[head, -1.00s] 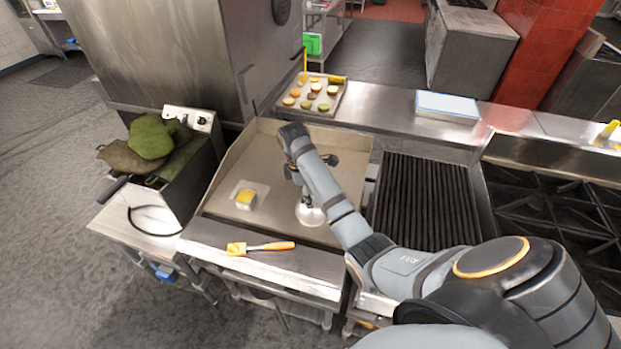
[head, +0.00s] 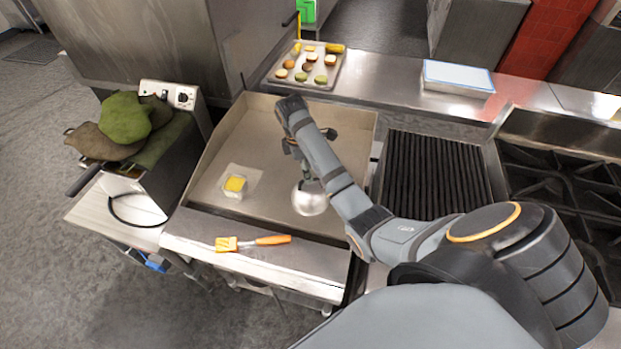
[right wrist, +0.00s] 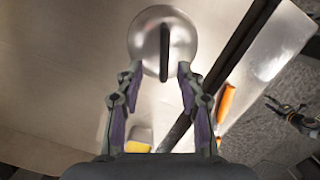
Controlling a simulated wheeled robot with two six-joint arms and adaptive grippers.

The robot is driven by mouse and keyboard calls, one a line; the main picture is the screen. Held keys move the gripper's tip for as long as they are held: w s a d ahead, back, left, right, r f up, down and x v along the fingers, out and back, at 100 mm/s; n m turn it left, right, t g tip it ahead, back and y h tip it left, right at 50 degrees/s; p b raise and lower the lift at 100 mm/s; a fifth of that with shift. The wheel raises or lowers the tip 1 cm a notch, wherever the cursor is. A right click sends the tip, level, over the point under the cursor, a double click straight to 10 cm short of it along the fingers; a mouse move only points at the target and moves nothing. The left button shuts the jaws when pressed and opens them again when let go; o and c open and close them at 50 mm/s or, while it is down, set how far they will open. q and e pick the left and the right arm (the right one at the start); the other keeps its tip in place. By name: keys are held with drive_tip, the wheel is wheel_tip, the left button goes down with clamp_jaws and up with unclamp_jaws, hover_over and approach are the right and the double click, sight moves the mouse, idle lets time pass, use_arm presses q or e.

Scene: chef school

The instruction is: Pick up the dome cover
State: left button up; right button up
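The dome cover (head: 311,201) is a shiny silver dome standing on the flat griddle (head: 262,135), near its front right. The right wrist view shows the dome (right wrist: 146,38) from above, with a dark bar handle (right wrist: 164,50) across its top. My right gripper (head: 309,180) is over the dome, partly hidden by my forearm. In the right wrist view, my right gripper (right wrist: 159,70) is open and empty, its fingertips apart on either side of the handle's near end. A small dark gripper, apparently my left one (right wrist: 296,120), shows at the right edge there; its finger state is unclear.
A yellow block in a clear container (head: 235,185) sits left of the dome. An orange brush (head: 252,243) lies on the front ledge. A ribbed grill (head: 436,180) is to the right. A food tray (head: 306,66) is behind. The griddle has raised side walls.

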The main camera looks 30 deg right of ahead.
sight(311, 189)
drive_tip(key=shift+s+f+b, duration=0.25)
drive_tip(key=shift+f+b, duration=0.3)
drive_tip(key=shift+b, duration=0.05)
drive_tip(key=shift+s+f+b, duration=0.25)
drive_tip(key=shift+f+b, duration=0.3)
drive_tip(key=shift+b, duration=0.05)
drive_tip(key=shift+d+f+b, duration=0.15)
drive_tip(key=shift+f+b, duration=0.15)
drive_tip(key=shift+f, duration=0.3)
drive_tip(key=shift+d+f+b, duration=0.15)
drive_tip(key=shift+f+b, duration=0.15)
drive_tip(key=shift+f, duration=0.4)
drive_tip(key=c, duration=0.3)
use_arm(q)
drive_tip(key=f, duration=0.2)
drive_tip(key=s+f, duration=0.1)
drive_tip(key=shift+a+f, duration=0.3)
drive_tip(key=shift+a, duration=0.1)
use_arm(e)
clamp_jaws()
use_arm(q)
drive_tip(key=shift+s, duration=0.15)
